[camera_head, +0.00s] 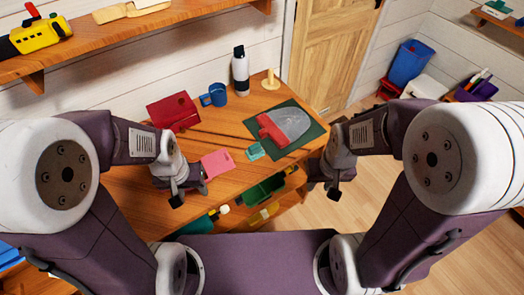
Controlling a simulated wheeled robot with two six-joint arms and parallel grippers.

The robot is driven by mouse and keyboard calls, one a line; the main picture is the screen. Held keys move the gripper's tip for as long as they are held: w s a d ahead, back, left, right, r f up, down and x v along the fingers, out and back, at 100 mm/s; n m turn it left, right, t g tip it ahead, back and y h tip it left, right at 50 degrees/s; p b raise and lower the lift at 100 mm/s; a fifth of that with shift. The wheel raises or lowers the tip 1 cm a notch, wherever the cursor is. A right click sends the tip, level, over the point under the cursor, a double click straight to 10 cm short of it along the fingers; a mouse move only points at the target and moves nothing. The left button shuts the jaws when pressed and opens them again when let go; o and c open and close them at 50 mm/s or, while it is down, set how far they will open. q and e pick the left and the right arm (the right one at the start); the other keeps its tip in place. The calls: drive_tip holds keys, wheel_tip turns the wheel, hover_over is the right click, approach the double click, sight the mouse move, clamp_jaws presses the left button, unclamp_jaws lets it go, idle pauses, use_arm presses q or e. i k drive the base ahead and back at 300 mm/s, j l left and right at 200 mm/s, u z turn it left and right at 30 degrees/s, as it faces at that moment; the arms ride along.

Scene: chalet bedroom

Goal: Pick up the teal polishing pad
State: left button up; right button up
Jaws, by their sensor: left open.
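A small teal block, which looks like the teal polishing pad (255,151), lies on the wooden table near its front edge, just left of a dark green mat (308,147). My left gripper (189,193) is open and empty at the front left of the table, beside a pink block (217,162) and well to the left of the teal pad. My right gripper (330,189) is to the right of the teal pad, past the table's right edge. Its fingers are too dark and small to tell whether they are open.
A red-handled grey trowel-like tool (287,125) lies on the mat. Behind stand a red box (173,111), a blue mug (214,95), a dark bottle (240,72) and a wooden peg (271,80). Green bins (264,189) sit below the table's front edge.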

sight(254, 151)
drive_tip(key=k+u, duration=0.1)
drive_tip(key=u, duration=0.75)
drive_tip(key=z, duration=0.85)
drive_tip(key=i+l+u, duration=0.15)
drive_tip(key=u, duration=0.25)
drive_tip(key=i+l+u, duration=0.1)
drive_tip(key=l+u, duration=0.65)
drive_tip(key=i+l+u, duration=0.1)
drive_tip(key=l+u, duration=0.3)
drive_tip(key=j, duration=0.1)
